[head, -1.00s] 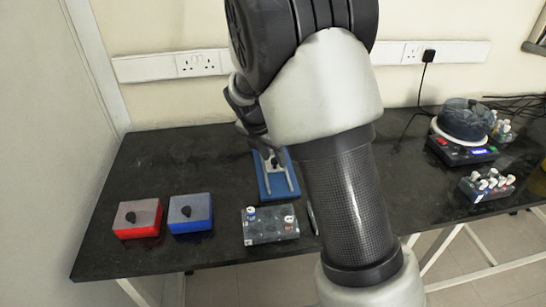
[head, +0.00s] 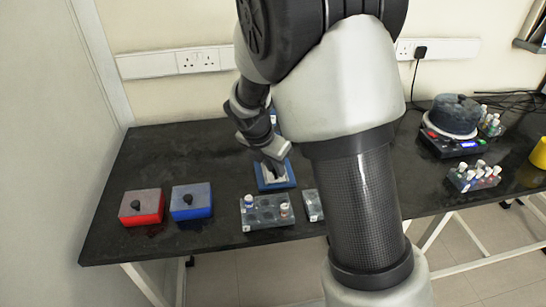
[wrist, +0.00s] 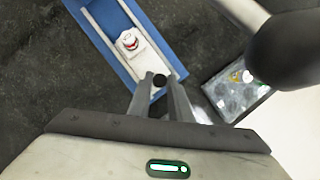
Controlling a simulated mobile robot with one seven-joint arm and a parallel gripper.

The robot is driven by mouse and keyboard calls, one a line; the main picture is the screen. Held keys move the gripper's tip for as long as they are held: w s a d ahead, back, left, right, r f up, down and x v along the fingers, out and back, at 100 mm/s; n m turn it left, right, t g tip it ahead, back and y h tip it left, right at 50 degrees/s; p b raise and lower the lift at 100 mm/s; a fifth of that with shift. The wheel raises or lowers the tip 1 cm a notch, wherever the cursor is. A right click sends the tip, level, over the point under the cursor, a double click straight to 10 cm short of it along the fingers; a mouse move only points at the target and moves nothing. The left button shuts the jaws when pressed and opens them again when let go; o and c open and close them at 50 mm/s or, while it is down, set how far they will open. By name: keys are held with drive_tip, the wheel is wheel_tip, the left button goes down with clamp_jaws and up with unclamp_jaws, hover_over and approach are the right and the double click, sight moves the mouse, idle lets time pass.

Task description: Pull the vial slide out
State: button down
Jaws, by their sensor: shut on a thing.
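The vial slide is a pale tray (wrist: 146,58) on a blue base (wrist: 104,33) with light rails. A vial with a white cap and a red ring (wrist: 130,42) stands on the tray in the wrist view. My gripper (wrist: 159,80) is shut on the slide's small dark knob (wrist: 159,81), at the tray's near end. In the head view my gripper (head: 272,164) is low over the near part of the blue base (head: 287,181). My arm hides much of the base's far part there.
Red (head: 141,207) and blue (head: 191,202) knobbed boxes are at the left. A device (head: 452,140) and another vial rack (head: 474,177) are at the right. The left back of the table is bare.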

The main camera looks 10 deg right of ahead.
drive_tip(key=shift+s, duration=0.5)
drive_tip(key=c, duration=1.6)
unclamp_jaws()
drive_tip(key=shift+c, duration=0.2)
drive_tip(key=shift+r, duration=0.1)
drive_tip(key=shift+a+r, duration=0.1)
drive_tip(key=shift+r, duration=0.15)
drive_tip(key=p+v, duration=0.4)
drive_tip(key=v, duration=1.2)
drive_tip(key=shift+s+r, duration=0.15)
drive_tip(key=shift+r, duration=0.15)
drive_tip(key=shift+a, duration=0.1)
